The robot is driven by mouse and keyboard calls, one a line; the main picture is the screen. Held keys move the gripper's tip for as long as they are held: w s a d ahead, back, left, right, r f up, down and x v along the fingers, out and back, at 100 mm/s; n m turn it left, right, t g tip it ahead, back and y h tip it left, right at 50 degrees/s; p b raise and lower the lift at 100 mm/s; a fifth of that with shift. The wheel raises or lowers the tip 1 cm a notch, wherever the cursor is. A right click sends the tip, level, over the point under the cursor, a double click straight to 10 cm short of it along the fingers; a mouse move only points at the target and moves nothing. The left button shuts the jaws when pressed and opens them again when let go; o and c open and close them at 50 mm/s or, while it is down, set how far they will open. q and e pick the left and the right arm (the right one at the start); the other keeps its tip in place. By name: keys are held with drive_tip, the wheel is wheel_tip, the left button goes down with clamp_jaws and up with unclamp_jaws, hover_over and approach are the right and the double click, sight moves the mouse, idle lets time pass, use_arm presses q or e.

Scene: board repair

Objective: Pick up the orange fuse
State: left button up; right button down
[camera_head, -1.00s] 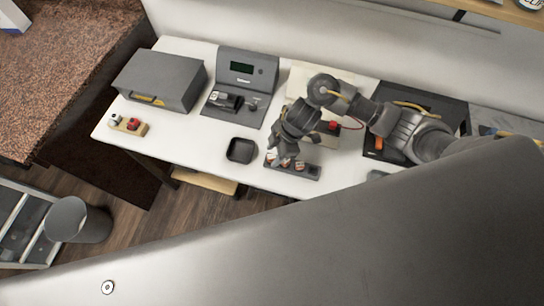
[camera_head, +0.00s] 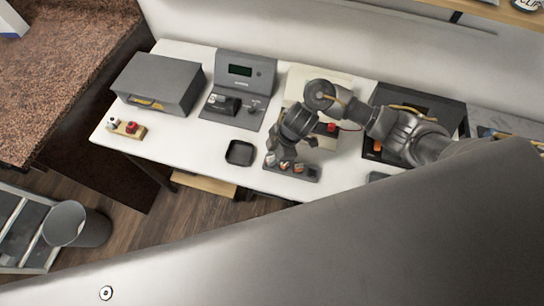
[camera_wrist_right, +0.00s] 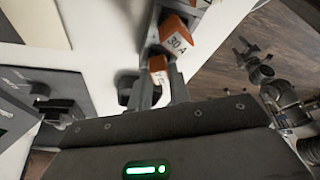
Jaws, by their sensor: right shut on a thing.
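My right gripper (camera_head: 277,152) is over the left part of a dark fuse rack (camera_head: 308,176) on the white table. In the right wrist view, my right gripper (camera_wrist_right: 161,82) is shut on an orange fuse (camera_wrist_right: 158,63), low between its fingers. Just beyond it stands another orange fuse (camera_wrist_right: 177,38) with a white label reading 30 A. More orange and white fuses show in the rack in the head view, partly hidden by the gripper. Dark jointed parts at the right of the wrist view may be my left arm; its jaws are not clear.
A small black tray (camera_head: 240,153) sits left of the rack. A grey tester with a display (camera_head: 241,84) and a grey box (camera_head: 160,81) stand behind. A wooden block with red and white parts (camera_head: 126,129) is at the far left. The table's front edge is close to the rack.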

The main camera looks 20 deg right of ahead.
drive_tip(key=shift+r, duration=0.65)
drive_tip(key=s+r+p, duration=0.5)
drive_tip(key=s+r, duration=0.6)
drive_tip(key=s, duration=0.3)
drive_tip(key=shift+a+r, duration=0.15)
drive_tip(key=shift+r, duration=0.15)
drive_tip(key=shift+w, duration=0.1)
